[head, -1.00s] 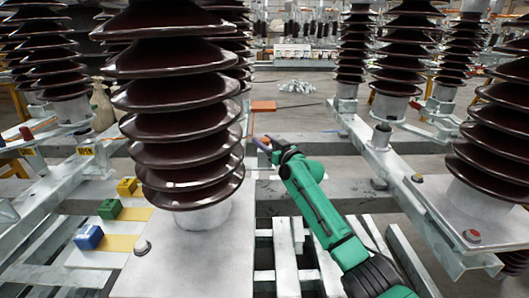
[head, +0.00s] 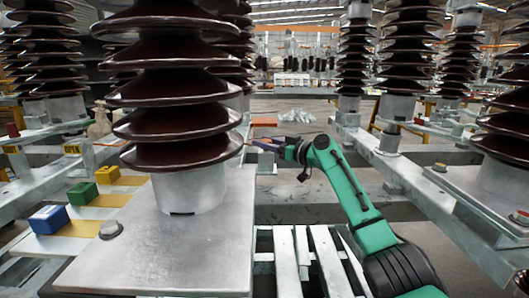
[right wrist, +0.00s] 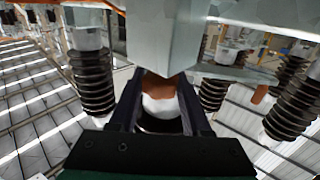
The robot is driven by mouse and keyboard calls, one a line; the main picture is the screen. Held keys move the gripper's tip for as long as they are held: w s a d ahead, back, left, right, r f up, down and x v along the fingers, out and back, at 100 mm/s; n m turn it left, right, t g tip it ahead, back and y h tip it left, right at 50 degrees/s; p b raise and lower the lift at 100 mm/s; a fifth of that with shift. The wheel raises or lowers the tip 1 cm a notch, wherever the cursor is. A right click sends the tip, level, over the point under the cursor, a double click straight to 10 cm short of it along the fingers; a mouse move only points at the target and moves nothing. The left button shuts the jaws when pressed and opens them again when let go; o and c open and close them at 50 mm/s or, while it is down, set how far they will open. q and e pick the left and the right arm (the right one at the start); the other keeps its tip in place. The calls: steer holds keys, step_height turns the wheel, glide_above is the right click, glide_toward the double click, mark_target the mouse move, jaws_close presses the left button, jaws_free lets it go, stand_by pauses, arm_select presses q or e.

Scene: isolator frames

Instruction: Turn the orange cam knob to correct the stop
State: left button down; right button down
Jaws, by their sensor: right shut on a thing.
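My right gripper (head: 262,146) is at the end of the green arm, just right of the large brown ribbed insulator (head: 180,120) in the head view. In the right wrist view, its two dark fingers (right wrist: 158,108) are shut on an orange-brown part, which I take for the orange cam knob (right wrist: 163,88). A rounded white part (right wrist: 160,106) shows between the fingers. A grey metal block (right wrist: 165,35) hides the far side of the knob, so its turn angle cannot be read. My left gripper is out of view.
Blue (head: 48,219), green (head: 81,193) and yellow (head: 107,175) blocks stand on the left. Grey steel beams (head: 340,212) cross the frame, with gaps between them. Another insulator (head: 505,130) stands at right. An orange block (head: 264,122) shows behind the gripper.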

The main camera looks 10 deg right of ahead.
steer(key=shift+d+f, duration=0.1)
steer(key=shift+c, duration=1.8)
jaws_free()
steer(key=shift+d, duration=0.1)
steer(key=v, duration=1.4)
steer(key=shift+s, duration=0.25)
